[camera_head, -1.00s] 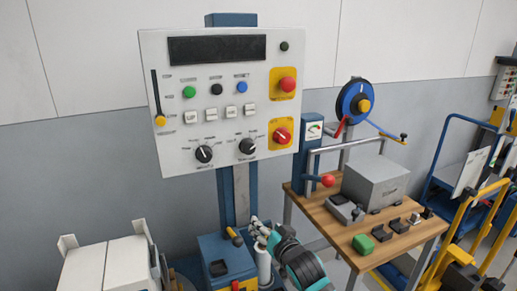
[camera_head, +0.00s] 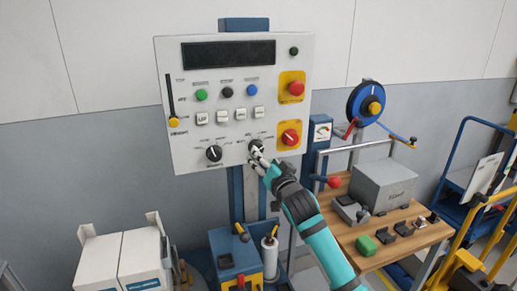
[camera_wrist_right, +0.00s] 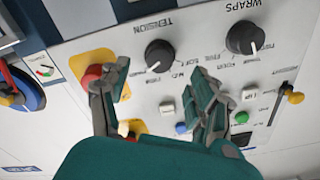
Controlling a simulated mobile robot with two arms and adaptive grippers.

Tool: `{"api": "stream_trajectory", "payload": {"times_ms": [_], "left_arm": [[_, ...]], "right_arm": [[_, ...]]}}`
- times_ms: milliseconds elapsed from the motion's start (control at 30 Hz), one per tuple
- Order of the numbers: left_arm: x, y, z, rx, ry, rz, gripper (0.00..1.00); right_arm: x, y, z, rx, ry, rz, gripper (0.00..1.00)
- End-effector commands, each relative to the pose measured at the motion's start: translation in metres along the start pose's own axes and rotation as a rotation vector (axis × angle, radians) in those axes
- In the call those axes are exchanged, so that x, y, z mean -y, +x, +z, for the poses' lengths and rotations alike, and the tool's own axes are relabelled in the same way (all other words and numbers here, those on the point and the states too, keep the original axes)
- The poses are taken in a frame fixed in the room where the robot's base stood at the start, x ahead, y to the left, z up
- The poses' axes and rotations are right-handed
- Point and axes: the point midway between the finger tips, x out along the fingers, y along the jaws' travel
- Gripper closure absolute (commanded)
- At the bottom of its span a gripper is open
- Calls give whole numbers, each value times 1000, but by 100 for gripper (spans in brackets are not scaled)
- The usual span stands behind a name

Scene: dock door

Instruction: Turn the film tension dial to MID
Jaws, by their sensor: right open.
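The film tension dial is a black knob on the white control panel. In the right wrist view the tension dial (camera_wrist_right: 160,56) appears upside down under the word TENSION, its white mark pointing to the lower left, away from the middle of its scale. The small scale words are hard to read. In the head view my right gripper (camera_head: 257,153) is in front of this dial and covers much of it. In the wrist view the right gripper (camera_wrist_right: 162,82) is open, its fingers on either side of the dial's line, with nothing between them. My left gripper is not in view.
The wraps dial (camera_head: 214,153) is left of the tension dial. A red emergency button (camera_head: 296,88) and a red rotary switch (camera_head: 290,137) on yellow plates are close on the right. White buttons (camera_head: 222,117) sit above. A wooden bench (camera_head: 410,240) stands to the right.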

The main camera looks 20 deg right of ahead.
Motion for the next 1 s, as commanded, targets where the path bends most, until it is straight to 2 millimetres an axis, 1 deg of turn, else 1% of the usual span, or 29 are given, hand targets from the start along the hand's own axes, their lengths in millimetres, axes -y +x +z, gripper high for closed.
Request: {"api": "stream_trajectory", "payload": {"times_ms": [33, 100, 200, 333, 533, 800, 833, 1000], "left_arm": [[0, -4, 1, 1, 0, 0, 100], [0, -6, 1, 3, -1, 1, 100], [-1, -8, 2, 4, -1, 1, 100], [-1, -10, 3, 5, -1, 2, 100], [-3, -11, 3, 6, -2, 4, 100], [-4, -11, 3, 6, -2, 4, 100], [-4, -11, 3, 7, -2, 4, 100], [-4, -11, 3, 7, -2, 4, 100]], "right_arm": [[1, 10, -2, 1, 0, 1, 37], [1, 22, -2, 1, 1, 2, 37], [1, 38, -2, 0, -1, 1, 37], [0, 52, -1, 0, 0, 1, 37], [0, 62, 0, 0, 1, 0, 37], [0, 63, 0, 0, 0, 0, 37], [0, 63, 0, 0, 0, 0, 38], [0, 63, 0, 0, 0, 0, 61]]}}
